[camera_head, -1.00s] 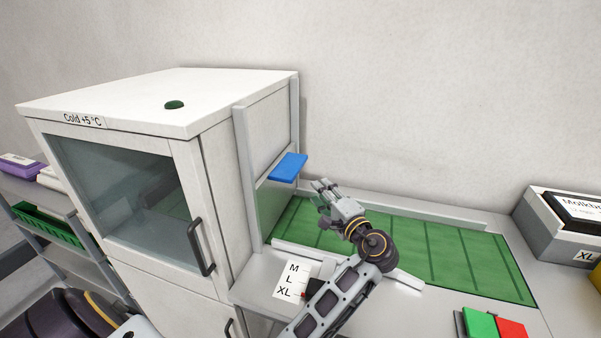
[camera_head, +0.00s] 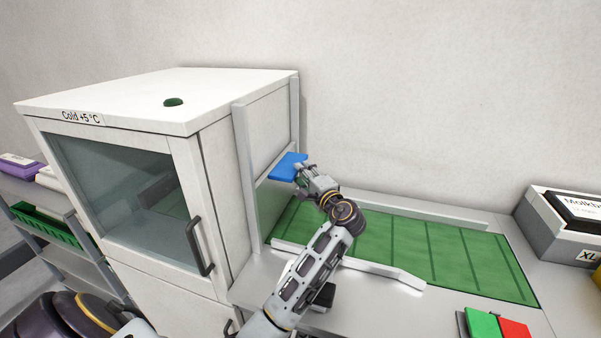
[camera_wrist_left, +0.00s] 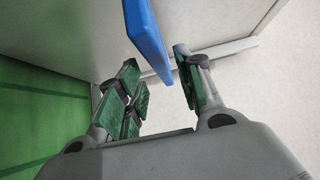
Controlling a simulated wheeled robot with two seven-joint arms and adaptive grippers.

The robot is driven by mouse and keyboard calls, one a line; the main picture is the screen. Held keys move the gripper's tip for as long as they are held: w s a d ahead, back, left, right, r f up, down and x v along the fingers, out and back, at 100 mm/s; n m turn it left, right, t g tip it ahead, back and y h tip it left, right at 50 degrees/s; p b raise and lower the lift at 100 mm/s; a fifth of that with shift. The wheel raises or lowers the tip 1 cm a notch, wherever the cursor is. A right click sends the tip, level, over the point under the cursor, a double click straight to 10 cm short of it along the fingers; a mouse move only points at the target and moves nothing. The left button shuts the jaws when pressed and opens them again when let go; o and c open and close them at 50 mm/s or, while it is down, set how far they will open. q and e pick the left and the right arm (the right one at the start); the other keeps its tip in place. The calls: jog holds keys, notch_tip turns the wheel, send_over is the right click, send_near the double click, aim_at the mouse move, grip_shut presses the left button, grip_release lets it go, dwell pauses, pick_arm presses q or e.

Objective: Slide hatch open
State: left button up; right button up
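The hatch's blue handle (camera_head: 288,166) sticks out from the side of the white cold cabinet (camera_head: 215,95), between two upright grey rails. Below the handle, a greenish see-through hatch panel (camera_head: 271,205) covers the side opening down near the belt. My left gripper (camera_head: 303,172) is at the handle's right edge. In the left wrist view, the blue handle (camera_wrist_left: 147,32) reaches in between the spread fingers of the left gripper (camera_wrist_left: 157,60). The fingers look apart from it, with a gap on the right. My right gripper is not in view.
A green belt (camera_head: 445,255) with low grey side rails runs right from the hatch. Green and red blocks (camera_head: 481,324) sit at the front right. A grey XL box (camera_head: 555,228) stands at the far right. A shelf (camera_head: 70,255) stands left of the cabinet.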

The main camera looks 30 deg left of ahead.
pick_arm(q)
jog(key=x, duration=0.2)
jog(key=shift+w+a, duration=0.15)
jog(key=shift+a, duration=0.2)
jog(key=shift+c, duration=1.4)
jog(key=c, duration=0.5)
grip_shut()
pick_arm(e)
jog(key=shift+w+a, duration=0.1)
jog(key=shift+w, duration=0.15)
